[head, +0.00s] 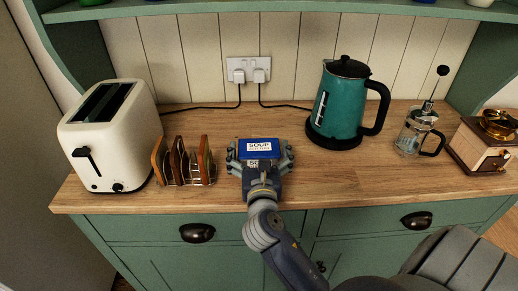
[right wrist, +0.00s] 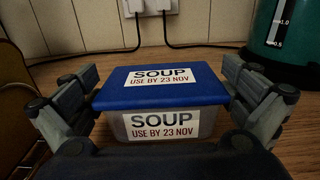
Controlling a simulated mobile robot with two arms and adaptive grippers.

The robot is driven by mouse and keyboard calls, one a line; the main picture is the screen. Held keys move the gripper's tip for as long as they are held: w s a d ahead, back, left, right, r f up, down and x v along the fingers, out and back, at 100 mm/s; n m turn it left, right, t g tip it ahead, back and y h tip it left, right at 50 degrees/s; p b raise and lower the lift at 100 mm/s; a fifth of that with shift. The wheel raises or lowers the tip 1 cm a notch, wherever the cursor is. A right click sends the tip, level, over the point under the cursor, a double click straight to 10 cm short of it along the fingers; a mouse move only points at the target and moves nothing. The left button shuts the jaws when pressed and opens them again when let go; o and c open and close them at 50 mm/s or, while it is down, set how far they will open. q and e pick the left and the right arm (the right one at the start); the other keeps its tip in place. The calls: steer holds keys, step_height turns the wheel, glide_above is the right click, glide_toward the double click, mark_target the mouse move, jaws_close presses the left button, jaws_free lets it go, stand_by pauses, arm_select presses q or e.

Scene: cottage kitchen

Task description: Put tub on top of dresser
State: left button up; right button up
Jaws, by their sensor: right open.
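The tub (head: 259,148) is a clear box with a blue lid and white "SOUP" labels. It sits upright on the wooden top of the green dresser (head: 330,178), between the toast rack and the kettle. In the right wrist view the tub (right wrist: 161,103) is centred in front of the fingers. My right gripper (head: 260,158) is open, with one finger on each side of the tub. In the right wrist view the fingers (right wrist: 162,100) stand close to the tub's sides; I cannot tell whether they touch it. My left gripper is not in view.
A cream toaster (head: 105,140) and a toast rack (head: 184,165) stand to the left. A teal kettle (head: 338,105), a glass press (head: 415,130) and a wooden grinder (head: 480,147) stand to the right. A socket with plugs (head: 249,70) is on the wall behind. Bare wood lies between tub and kettle.

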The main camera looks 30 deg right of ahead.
steer(key=shift+r, duration=0.15)
steer(key=shift+s+a, duration=0.15)
steer(key=shift+s, duration=0.1)
steer(key=b+v, duration=0.1)
steer(key=v, duration=1)
steer(key=shift+s, duration=0.25)
stand_by(1.9)
